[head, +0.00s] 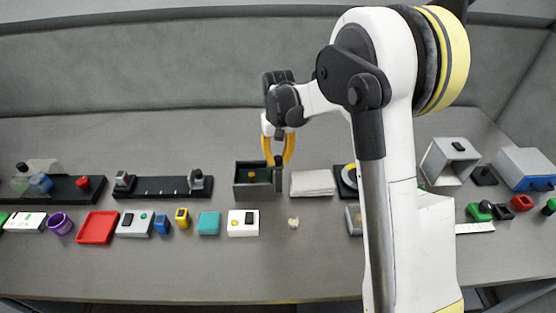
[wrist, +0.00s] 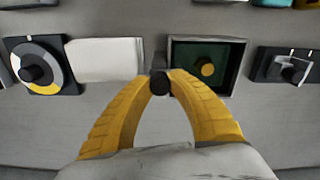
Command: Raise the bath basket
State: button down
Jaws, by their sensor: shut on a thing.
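The bath (head: 251,195) is an open dark box standing at the middle of the bench. In the wrist view the bath (wrist: 238,68) has a dark green inside with a round yellow-gold piece in it. My gripper (head: 279,162) is over the bath's right end in the head view, pointing down. Its yellow fingers (wrist: 160,84) are closed on a round black knob (wrist: 160,87) at the bath's side edge. The knob looks like the basket's handle, but its link to the basket is hidden. I cannot tell how high the basket sits.
A white folded cloth (head: 312,183) lies right beside the bath. A dial with a black knob (wrist: 33,73) is beyond it. A black slide rail (head: 160,187) is left of the bath. A white button box (head: 243,223) stands in front. Bare bench lies toward the front.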

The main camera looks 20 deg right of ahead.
notch_tip(320, 180, up, 6)
jog(key=p, duration=0.2)
jog(key=shift+f+p, duration=0.1)
jog(key=shift+p, duration=0.25)
jog(key=shift+f, duration=0.1)
jog(key=c, duration=1.2)
grip_release()
notch_tip(320, 180, up, 12)
